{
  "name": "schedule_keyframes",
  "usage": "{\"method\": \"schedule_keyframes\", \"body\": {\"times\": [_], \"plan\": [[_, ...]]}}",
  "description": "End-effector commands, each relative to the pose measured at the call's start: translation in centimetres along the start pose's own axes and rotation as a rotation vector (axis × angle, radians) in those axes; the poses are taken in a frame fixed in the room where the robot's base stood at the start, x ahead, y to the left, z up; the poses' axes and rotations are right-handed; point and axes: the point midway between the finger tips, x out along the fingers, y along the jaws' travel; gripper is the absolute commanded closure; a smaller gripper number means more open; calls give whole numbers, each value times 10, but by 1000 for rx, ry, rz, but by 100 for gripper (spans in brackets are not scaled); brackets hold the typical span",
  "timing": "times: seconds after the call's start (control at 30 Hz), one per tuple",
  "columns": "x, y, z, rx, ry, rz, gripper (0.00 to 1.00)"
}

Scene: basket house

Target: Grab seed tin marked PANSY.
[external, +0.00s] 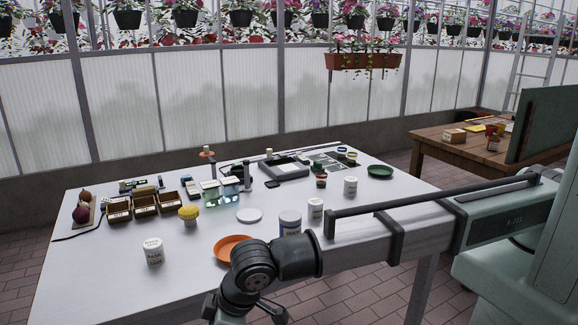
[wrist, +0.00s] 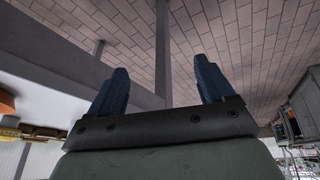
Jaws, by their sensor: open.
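Several white tins with dark lettering stand upright on the white table (external: 105,285): one at the front left (external: 153,252), one near the front middle (external: 290,225), one just behind it (external: 315,210) and one farther back right (external: 350,187). The lettering is too small to read, so I cannot tell which is marked PANSY. My gripper (wrist: 160,85) is open and empty in the wrist view, its two dark blue fingers apart over brick floor. In the external view it is low, near the table's front edge, partly cut off by the frame, and apart from all the tins.
An orange plate (external: 232,249) lies close to my arm. A yellow-topped jar (external: 188,214), a white lid (external: 249,215), wooden boxes (external: 145,205), a grey tray (external: 284,167) and a green dish (external: 380,171) stand farther back. The front left of the table is mostly clear.

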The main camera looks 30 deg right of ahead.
Motion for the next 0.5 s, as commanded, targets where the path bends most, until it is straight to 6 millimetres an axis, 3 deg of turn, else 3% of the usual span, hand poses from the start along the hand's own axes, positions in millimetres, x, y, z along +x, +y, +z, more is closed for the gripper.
{"method": "schedule_keyframes", "body": {"times": [0.03,0.27,0.5], "plan": [[-15,0,-1,1,1,-5,18],[-62,18,-3,23,-20,-11,18],[-91,91,4,99,-67,10,18]]}}
